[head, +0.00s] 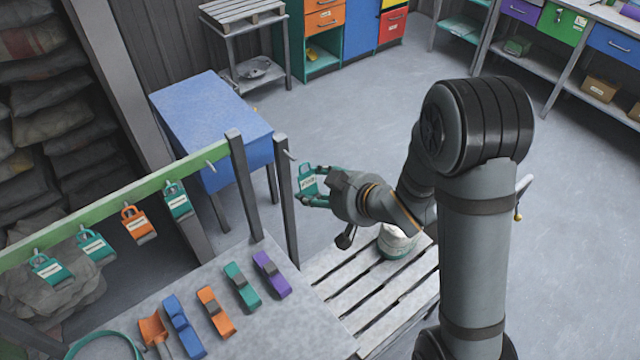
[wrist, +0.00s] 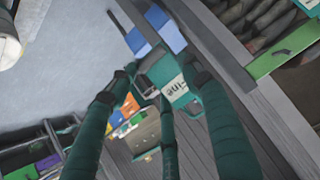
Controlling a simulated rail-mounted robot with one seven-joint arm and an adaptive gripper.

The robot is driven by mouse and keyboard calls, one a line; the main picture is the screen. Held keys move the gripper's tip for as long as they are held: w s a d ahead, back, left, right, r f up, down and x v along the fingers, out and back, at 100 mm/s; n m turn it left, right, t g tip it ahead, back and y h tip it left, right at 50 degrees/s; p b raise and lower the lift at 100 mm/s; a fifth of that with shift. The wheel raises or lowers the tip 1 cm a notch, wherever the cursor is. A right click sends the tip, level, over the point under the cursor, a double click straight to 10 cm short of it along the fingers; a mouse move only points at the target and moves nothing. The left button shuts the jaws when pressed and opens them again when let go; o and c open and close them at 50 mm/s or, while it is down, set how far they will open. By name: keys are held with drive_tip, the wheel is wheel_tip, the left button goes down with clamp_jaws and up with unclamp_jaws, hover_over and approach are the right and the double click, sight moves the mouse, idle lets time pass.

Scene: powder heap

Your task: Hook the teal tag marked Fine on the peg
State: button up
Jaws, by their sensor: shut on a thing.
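My gripper (head: 316,187) is shut on a teal tag (head: 307,178) and holds it in the air, just right of a grey post (head: 285,205) in the head view. In the wrist view the tag (wrist: 178,88) sits among the fingertips (wrist: 165,84), and its white label reads Fine. Another bare peg (head: 210,166) sticks out of the green rail (head: 110,199). The fingers hide part of the tag.
Teal tags (head: 177,199) and an orange tag (head: 138,223) hang along the green rail. A grey bench (head: 215,275) below carries coloured scoop-like items (head: 271,274). A blue table (head: 205,120) stands behind the posts. A white-and-green tub (head: 397,243) stands on a slatted pallet (head: 350,275).

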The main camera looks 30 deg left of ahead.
drive_tip(key=shift+w+a+f+p, duration=0.1)
drive_tip(key=shift+w+a+p, duration=0.2)
drive_tip(key=shift+a, duration=0.35)
drive_tip(key=shift+w+a+p, duration=0.25)
drive_tip(key=shift+a, duration=0.4)
drive_tip(key=shift+w+a+f+p, duration=0.1)
drive_tip(key=shift+w+a+p, duration=0.2)
drive_tip(key=shift+a, duration=0.35)
drive_tip(key=shift+b+x, duration=0.8)
drive_tip(key=shift+b, duration=0.1)
drive_tip(key=o, duration=1.2)
drive_tip(key=v, duration=0.7)
drive_tip(key=shift+s+d+r, duration=0.1)
drive_tip(key=shift+d+r, duration=0.05)
drive_tip(key=shift+d, duration=0.05)
